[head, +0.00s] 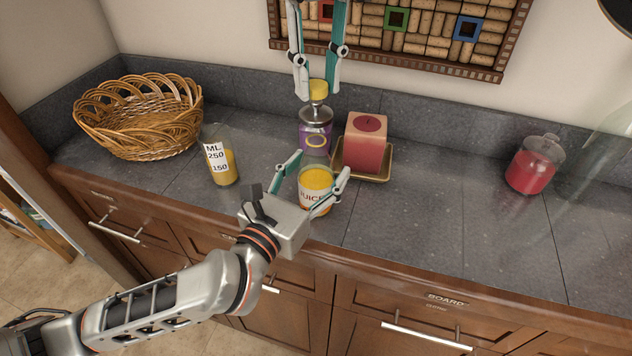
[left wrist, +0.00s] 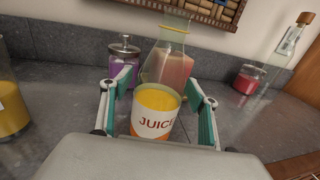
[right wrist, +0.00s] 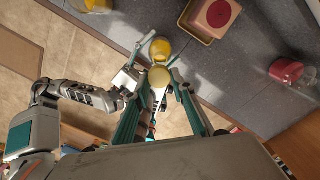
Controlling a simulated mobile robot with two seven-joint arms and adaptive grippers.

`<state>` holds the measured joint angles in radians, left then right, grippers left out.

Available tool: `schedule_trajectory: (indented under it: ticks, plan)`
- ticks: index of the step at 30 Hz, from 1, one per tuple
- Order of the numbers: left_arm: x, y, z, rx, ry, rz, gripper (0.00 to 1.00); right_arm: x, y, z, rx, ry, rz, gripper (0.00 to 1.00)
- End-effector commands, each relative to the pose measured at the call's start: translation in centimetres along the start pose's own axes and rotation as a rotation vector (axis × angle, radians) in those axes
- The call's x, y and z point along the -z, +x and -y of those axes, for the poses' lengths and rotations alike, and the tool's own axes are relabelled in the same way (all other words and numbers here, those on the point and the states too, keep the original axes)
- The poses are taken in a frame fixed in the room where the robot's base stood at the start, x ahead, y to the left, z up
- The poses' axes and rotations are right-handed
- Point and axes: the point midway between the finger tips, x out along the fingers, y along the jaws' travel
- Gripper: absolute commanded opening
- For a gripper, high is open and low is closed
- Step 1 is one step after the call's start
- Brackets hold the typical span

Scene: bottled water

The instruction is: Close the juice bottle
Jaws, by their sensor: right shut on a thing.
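The juice bottle (head: 316,199) has a white "JUICE" label, orange-yellow juice and a clear glass neck. It stands upright near the counter's front edge and also shows in the left wrist view (left wrist: 154,122). Its neck top is uncapped in that view. My left gripper (head: 318,174) is open, with one finger on each side of the bottle; I see a gap on its right. My right gripper (head: 318,86) is shut on a yellow cap (head: 318,92), held above the counter and apart from the bottle. The cap also shows in the right wrist view (right wrist: 159,78).
A purple jar with a metal lid (head: 316,136) stands behind the bottle. A red candle (head: 365,145) on a tray is right of it. A measuring bottle (head: 220,158) and a wicker basket (head: 140,118) are left. A red jar (head: 533,168) is far right, with bare counter between.

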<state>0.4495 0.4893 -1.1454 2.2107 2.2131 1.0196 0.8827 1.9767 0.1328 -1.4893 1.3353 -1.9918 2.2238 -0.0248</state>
Motion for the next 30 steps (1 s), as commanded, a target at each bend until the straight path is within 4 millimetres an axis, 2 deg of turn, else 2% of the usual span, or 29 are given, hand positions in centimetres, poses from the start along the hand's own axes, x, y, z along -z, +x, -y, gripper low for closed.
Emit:
schedule_trajectory:
  ticks: [1, 5, 6, 10, 20, 30]
  plan:
    - [0.0, 0.0, 0.0, 0.000, 0.000, 0.000, 0.42, 0.0, 0.0, 0.0, 0.000, 0.000, 0.000, 0.18]
    - [0.0, 0.0, 0.0, 0.000, 0.000, 0.000, 0.09, 0.0, 0.0, 0.0, 0.000, 0.000, 0.000, 0.18]
    - [0.0, 0.0, 0.0, 0.000, 0.000, 0.000, 0.06, 0.0, 0.0, 0.0, 0.000, 0.000, 0.000, 0.18]
    - [0.0, 0.0, 0.0, 0.000, 0.000, 0.000, 0.06, 0.0, 0.8, 0.0, 0.000, -0.001, -0.003, 0.18]
    - [0.0, 0.0, 0.0, 0.000, 0.001, 0.000, 0.06, 0.0, 4.8, 0.1, 0.000, 0.000, -0.001, 0.18]
    - [0.0, 0.0, 0.0, 0.000, 0.001, 0.000, 0.06, 0.0, 5.0, 0.1, 0.001, 0.000, 0.000, 0.18]
